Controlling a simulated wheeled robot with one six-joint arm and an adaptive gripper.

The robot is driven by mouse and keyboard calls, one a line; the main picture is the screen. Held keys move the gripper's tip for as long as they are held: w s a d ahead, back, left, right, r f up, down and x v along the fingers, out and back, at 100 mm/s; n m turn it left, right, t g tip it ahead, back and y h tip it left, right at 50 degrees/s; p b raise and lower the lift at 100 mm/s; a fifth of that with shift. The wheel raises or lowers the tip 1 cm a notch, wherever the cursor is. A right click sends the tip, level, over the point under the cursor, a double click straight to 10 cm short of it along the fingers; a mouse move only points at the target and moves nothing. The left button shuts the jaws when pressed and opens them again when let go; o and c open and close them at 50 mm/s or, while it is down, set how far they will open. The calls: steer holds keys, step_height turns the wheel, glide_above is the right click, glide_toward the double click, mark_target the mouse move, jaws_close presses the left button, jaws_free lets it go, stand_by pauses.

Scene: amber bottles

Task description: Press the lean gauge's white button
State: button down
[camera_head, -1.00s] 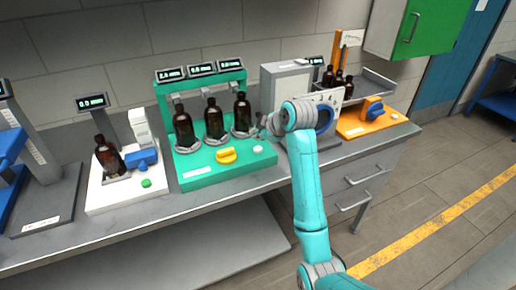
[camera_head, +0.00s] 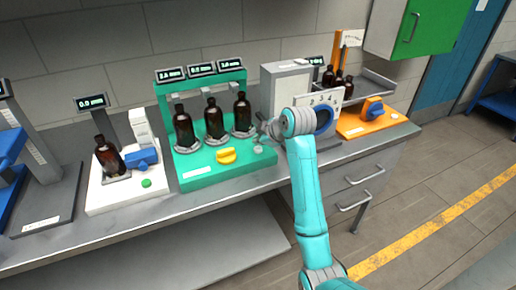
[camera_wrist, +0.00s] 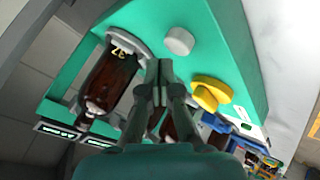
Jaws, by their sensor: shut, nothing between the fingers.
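The green station (camera_head: 200,178) carries a white button (camera_head: 258,149) at its front right corner. In the wrist view the round white button (camera_wrist: 179,41) stands on the green top just beyond my fingertips, slightly right of them. My gripper (camera_head: 264,134) is shut and empty, above and behind the button in the head view. In the wrist view my gripper (camera_wrist: 160,66) has its fingers together; contact with the button does not show. A yellow knob (camera_head: 226,156) sits left of the button.
Three amber bottles (camera_head: 214,120) stand on the green station under several small displays (camera_head: 202,69); the right one is close to my gripper. A white station (camera_head: 110,192) with a tilted bottle is at left. An orange station (camera_head: 356,128) is at right, past a grey dial unit (camera_head: 325,97).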

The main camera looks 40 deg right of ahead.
mark_target(259, 149)
steer(key=shift+f, duration=0.1)
stand_by(0.7)
steer(key=shift+f, duration=0.35)
steer(key=shift+f, duration=0.45)
stand_by(0.8)
stand_by(0.4)
steer(key=shift+r, duration=0.9)
steer(key=shift+r, duration=0.1)
steer(key=shift+r, duration=2.4)
